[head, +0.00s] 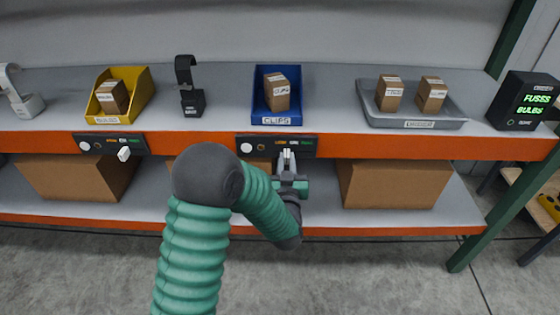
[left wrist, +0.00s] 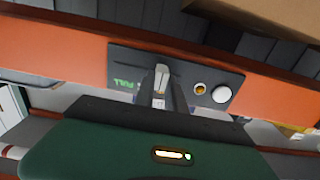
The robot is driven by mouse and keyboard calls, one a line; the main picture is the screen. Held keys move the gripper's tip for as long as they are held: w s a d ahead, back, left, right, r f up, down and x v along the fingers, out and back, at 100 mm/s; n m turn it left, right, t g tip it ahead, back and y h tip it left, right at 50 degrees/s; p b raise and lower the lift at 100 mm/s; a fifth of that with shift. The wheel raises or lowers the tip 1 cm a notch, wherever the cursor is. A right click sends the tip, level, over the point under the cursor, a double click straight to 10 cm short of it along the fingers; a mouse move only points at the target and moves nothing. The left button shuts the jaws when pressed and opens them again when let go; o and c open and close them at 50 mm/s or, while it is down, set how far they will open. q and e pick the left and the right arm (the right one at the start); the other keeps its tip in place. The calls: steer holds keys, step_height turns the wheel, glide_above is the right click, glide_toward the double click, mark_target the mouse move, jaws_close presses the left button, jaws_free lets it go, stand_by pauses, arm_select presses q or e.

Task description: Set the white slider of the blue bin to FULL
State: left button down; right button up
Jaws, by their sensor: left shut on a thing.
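The blue bin (head: 255,112), labelled CLIPS, stands on the upper shelf with a carton in it. Below it, on the orange shelf edge, is a dark panel (head: 308,150) with a round white knob, small labels and a white slider (left wrist: 162,72). The panel also shows upside down in the left wrist view (left wrist: 232,80), with a green FULL label (left wrist: 122,84) to the left of the slider. My left gripper (head: 287,156) is shut on the slider, near the panel's middle; it also shows in the left wrist view (left wrist: 160,92). Its fingers hide nearby labels. My right gripper is not in view.
A yellow bin (head: 141,90) has a similar panel (head: 88,145) with its own white slider (head: 124,153). A grey tray (head: 370,113) holds two cartons. A display (head: 525,105) reads FUSES, BULBS. Large cartons (head: 395,184) sit on the lower shelf.

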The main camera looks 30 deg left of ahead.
arm_select(q)
steer(key=w+d, duration=0.1)
steer(key=d, duration=0.1)
steer(key=w+d, duration=0.2)
steer(key=d, duration=0.1)
steer(key=shift+w+d, duration=0.15)
steer(key=shift+d, duration=0.2)
steer(key=c, duration=1.8)
jaws_free()
steer(key=o, duration=0.4)
steer(key=shift+d+r, duration=0.1)
steer(key=shift+d, duration=0.05)
steer(key=shift+o, duration=0.2)
